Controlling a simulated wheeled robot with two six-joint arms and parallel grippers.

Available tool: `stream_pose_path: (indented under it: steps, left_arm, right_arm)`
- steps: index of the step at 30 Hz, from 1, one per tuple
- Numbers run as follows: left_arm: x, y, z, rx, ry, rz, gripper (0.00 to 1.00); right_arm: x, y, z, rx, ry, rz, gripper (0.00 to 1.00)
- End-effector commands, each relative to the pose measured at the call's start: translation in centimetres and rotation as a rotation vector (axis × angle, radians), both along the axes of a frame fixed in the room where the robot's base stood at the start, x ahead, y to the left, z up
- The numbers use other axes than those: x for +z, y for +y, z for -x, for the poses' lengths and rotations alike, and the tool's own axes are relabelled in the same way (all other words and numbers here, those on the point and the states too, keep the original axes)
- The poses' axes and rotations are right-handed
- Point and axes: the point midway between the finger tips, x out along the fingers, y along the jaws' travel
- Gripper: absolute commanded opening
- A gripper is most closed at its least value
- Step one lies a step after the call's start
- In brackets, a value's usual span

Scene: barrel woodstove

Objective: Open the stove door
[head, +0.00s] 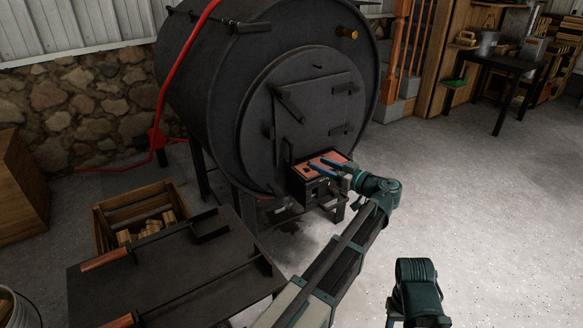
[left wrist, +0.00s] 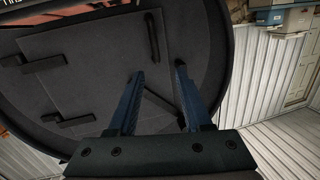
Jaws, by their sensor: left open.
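The black barrel stove (head: 230,80) stands at the centre of the head view. Its square stove door (head: 325,105) is on the round front and looks shut, with hinges on the right. A slanted bar handle (head: 289,104) sits at the door's upper left. My left gripper (head: 318,164) is open and empty, in front of the stove below the door. In the left wrist view, the door (left wrist: 90,80) appears upside down, with the slanted handle (left wrist: 165,108) behind and between the open blue fingers (left wrist: 159,72). I see no contact. My right gripper does not show.
A small box (head: 312,190) with a reddish top juts out below the door, under my left gripper. A dark metal table (head: 170,285) and a wooden crate (head: 105,215) of firewood stand to the left. The floor (head: 480,200) at right is clear.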

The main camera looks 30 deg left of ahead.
Motion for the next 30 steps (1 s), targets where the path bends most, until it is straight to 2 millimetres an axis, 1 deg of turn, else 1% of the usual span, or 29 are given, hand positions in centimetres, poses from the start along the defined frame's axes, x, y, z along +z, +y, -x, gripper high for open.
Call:
stream_pose_path:
  steps: [1,3,11,14,17,24,30]
  left_arm:
    - [-0.9,0.1,-0.6,0.001,-0.028,-0.016,0.5]
    - [-0.8,0.2,-0.9,0.002,-0.058,-0.032,0.5]
    - [-0.4,0.4,-1.2,0.001,-0.087,-0.047,0.5]
    - [-0.4,1.1,-1.4,0.002,-0.085,-0.046,0.5]
    - [-0.4,2.5,-1.9,0.004,-0.084,-0.046,0.5]
    - [-0.4,7.1,-3.5,0.004,-0.084,-0.046,0.5]
    - [-0.4,10.6,-4.6,0.003,-0.084,-0.045,0.5]
  right_arm:
    - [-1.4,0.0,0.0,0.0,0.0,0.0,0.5]
    - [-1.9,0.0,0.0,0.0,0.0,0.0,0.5]
    - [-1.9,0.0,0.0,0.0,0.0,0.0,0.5]
    - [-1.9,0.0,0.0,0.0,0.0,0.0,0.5]
    - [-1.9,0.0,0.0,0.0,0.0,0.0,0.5]
    - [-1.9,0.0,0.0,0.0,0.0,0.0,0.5]
    - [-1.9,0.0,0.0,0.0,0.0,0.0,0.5]
